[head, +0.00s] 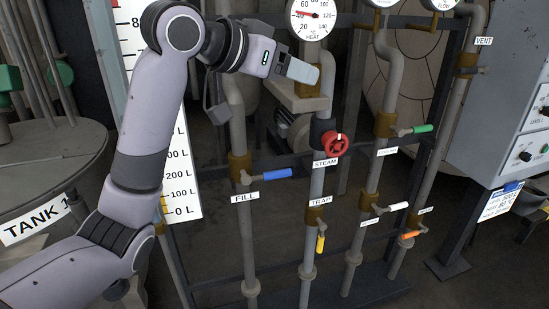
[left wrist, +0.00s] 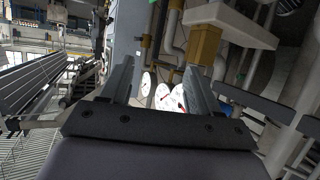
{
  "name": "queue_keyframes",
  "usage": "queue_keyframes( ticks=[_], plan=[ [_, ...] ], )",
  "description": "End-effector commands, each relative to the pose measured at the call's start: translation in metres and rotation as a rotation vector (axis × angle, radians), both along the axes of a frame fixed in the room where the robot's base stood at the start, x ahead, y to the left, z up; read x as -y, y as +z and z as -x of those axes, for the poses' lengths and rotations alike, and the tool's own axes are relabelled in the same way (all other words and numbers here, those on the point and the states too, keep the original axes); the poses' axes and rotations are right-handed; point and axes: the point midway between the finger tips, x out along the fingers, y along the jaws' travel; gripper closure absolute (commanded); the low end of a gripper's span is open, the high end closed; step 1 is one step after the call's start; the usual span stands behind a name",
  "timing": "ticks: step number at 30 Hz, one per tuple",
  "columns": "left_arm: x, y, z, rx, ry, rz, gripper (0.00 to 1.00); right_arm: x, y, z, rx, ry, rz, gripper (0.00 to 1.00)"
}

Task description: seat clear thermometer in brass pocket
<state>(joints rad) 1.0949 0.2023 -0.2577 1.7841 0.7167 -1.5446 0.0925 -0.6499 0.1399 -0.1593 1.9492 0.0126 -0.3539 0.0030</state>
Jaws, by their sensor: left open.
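My left gripper (head: 303,71) is at the upper middle of the head view, just under the HEAT gauge and in front of a brass fitting (head: 309,88), which may be the brass pocket. The gripper partly covers this fitting. In the left wrist view, the two fingers of my left gripper (left wrist: 158,78) stand wide apart with nothing between them. A brass block (left wrist: 205,44) shows there beyond the right finger, beside a pale bracket. I cannot make out the clear thermometer in either view. My right gripper is not in view.
The HEAT gauge (head: 312,17) is right above the gripper. Below are pipes with a red STEAM wheel (head: 334,144), a blue FILL lever (head: 277,174) and a green lever (head: 423,129). A white level scale (head: 178,160) stands left; a grey control cabinet (head: 490,110) stands right.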

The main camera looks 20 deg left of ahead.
Motion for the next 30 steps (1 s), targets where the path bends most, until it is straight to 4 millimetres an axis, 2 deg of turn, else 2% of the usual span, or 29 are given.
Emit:
queue_keyframes(
  ticks=[1, 10, 21, 30],
  plan=[
    [0.000, -0.012, -0.002, -0.005, 0.013, 0.000, 0.38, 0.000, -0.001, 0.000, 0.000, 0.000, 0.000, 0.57],
    [-0.007, -0.071, -0.011, -0.004, 0.102, -0.003, 0.38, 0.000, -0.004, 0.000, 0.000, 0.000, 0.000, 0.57],
    [-0.016, -0.141, -0.010, -0.003, 0.206, -0.001, 0.38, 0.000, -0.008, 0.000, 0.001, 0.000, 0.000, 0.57],
    [-0.023, -0.173, -0.004, 0.001, 0.257, -0.001, 0.38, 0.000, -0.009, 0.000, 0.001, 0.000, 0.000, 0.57]
  ],
)
